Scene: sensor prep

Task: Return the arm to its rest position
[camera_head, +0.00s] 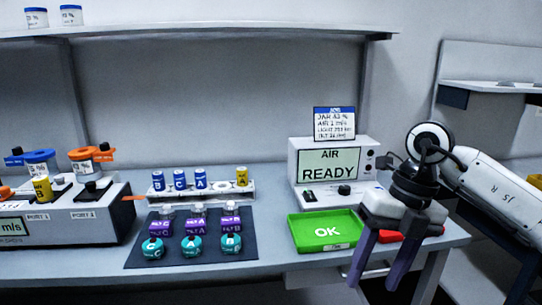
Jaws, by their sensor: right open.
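My right arm comes in from the right. Its gripper (384,270) points downward over the bench's front right edge, with its two dark purple fingers apart and nothing between them. It stands just right of the green OK tray (296,232) and partly covers a red item (391,237) behind it. My left gripper does not show in this view.
The bench (275,256) carries a machine with orange and blue jars (72,221) at left, a rack of capped vials (206,192), a dark mat (135,257) with several purple-and-teal items, and an AIR READY box (366,157). A shelf (220,27) runs above.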

